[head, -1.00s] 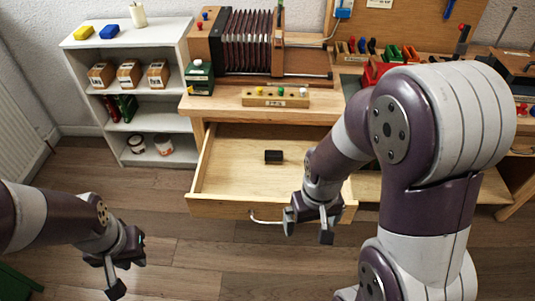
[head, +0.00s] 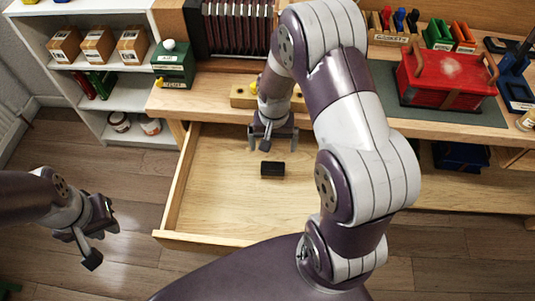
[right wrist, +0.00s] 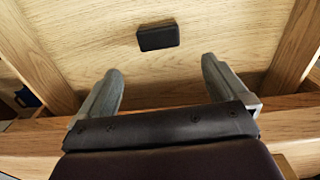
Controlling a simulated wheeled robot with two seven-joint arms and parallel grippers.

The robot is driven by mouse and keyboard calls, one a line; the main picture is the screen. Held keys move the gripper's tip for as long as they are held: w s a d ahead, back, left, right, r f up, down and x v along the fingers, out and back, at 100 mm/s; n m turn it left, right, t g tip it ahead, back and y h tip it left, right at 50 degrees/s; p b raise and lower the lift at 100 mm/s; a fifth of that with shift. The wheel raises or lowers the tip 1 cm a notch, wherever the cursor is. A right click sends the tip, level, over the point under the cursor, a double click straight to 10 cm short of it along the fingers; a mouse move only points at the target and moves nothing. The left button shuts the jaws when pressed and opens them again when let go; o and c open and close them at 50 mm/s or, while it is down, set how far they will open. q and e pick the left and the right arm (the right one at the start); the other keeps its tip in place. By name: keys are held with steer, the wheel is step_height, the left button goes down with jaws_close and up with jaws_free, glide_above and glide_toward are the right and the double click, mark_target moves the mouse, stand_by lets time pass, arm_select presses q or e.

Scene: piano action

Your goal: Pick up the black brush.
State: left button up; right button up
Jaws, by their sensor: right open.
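The black brush (head: 272,169) is a small dark block lying flat in the open wooden drawer (head: 225,200). In the right wrist view the brush (right wrist: 158,37) lies on the pale drawer floor, beyond the fingertips and apart from them. My right gripper (head: 266,146) is over the back of the drawer, just behind the brush in the head view. Its two fingers (right wrist: 158,72) are spread and empty. My left gripper (head: 90,245) hangs over the floor left of the drawer, away from the brush; its fingers look apart with nothing between them.
The workbench edge (head: 420,125) runs above the drawer's back. A white shelf (head: 120,138) stands left. The drawer floor around the brush is clear.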

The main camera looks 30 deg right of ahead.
mark_target(273, 166)
steer(key=f, duration=0.2)
steer(key=f+b, duration=0.1)
steer(key=f, duration=0.3)
steer(key=shift+s+f, duration=0.25)
steer(key=shift+f, duration=0.15)
step_height(273, 166, down, 6)
steer(key=shift+r+b, duration=0.1)
steer(key=shift+b, duration=0.6)
steer(key=shift+a, duration=0.1)
steer(key=shift+c, duration=0.9)
steer(key=c, duration=0.8)
